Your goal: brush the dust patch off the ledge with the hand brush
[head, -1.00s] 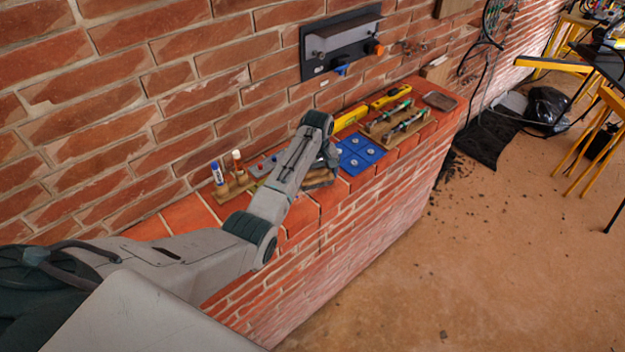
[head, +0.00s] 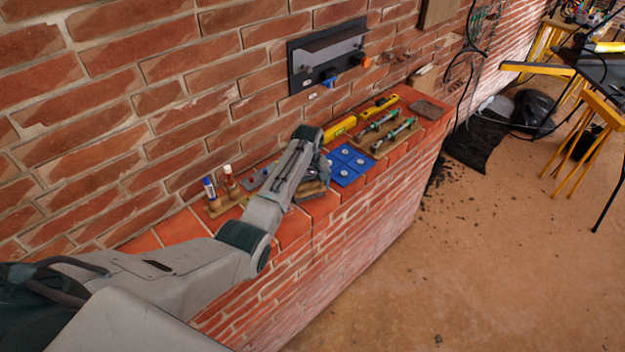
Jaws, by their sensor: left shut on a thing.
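The brick ledge (head: 295,228) runs along the wall from lower left to upper right. My left arm reaches over it, and its gripper (head: 316,178) is low over the ledge, just left of a blue plate (head: 348,165). The gripper is shut on a partly hidden brown wooden thing (head: 311,190), which looks like the hand brush. Its bristles are not clear, and I cannot tell whether it touches the ledge. I cannot make out the dust patch for certain; my arm hides part of the ledge. My right gripper is out of view.
Two small bottles (head: 210,188) stand in a wooden holder left of my arm. Beyond the blue plate are a wooden rack (head: 372,146) with green tools, a yellow level (head: 341,129) and a flat grey-brown piece (head: 430,109). A black wall panel (head: 303,82) hangs above.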

